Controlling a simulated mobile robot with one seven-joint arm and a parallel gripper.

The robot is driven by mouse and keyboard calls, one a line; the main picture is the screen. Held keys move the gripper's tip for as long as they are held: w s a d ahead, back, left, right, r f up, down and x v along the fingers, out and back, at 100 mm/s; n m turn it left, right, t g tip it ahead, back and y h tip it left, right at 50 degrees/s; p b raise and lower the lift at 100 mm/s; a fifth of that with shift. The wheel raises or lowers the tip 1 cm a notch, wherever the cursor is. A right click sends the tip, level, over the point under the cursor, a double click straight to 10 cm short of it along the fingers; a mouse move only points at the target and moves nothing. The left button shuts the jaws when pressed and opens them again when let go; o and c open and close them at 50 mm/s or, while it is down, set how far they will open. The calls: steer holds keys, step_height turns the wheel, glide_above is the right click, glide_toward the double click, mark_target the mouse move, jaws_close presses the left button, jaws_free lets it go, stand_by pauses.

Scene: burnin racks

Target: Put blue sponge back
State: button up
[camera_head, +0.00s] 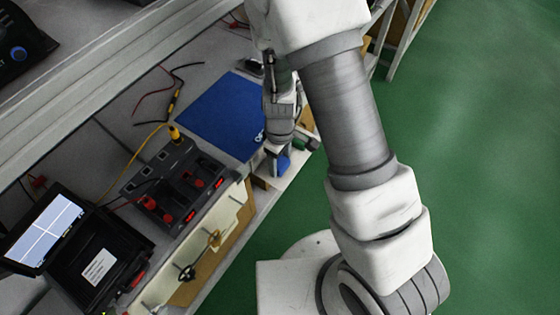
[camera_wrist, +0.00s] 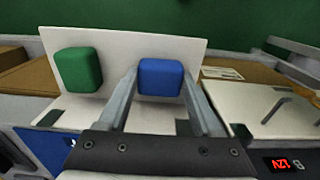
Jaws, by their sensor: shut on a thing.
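The blue sponge (camera_wrist: 160,77) is between the two fingertips of my gripper (camera_wrist: 160,84), which is shut on it. It stands in front of a white upright panel with a white base, a holder (camera_wrist: 190,49); I cannot tell whether it touches the panel. The green sponge (camera_wrist: 78,69) is at the same panel, to the left of the blue one. In the head view my gripper (camera_head: 277,148) points down at the bench's front edge. Part of the blue sponge (camera_head: 283,164) shows below it, and the green sponge (camera_head: 306,144) is to its right.
A blue mat (camera_head: 215,115) lies on the bench left of my gripper. A dark power unit with red plugs (camera_head: 175,188) and an open black case with a screen (camera_head: 75,240) stand nearer. A white panel with hanging tools (camera_head: 205,248) runs along the front edge. Green floor is clear.

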steer(key=o, duration=1.2)
step_height(320, 180, up, 13)
steer(key=p, duration=0.5)
step_height(320, 180, up, 17)
steer(key=m+t+y, duration=0.2)
steer(key=m+t, duration=0.1)
steer(key=m, duration=0.2)
glide_above(280, 162)
steer(key=s+d, duration=0.3)
steer(key=d, duration=0.2)
steer(key=s+d+r+m+t, duration=0.1)
steer(key=s+d+r, duration=0.1)
steer(key=s+r, duration=0.1)
steer(key=s+d+r+m+h, duration=0.1)
steer(key=s+r+m, duration=0.1)
steer(key=s+r, duration=0.1)
steer(key=s+d+r+m+t+h, duration=0.1)
steer(key=s+d+r+m, duration=0.1)
steer(key=s+r, duration=0.1)
steer(key=shift+s+d+r+t, duration=0.2)
steer(key=shift+d+r+t, duration=0.05)
steer(key=shift+d+t, duration=0.05)
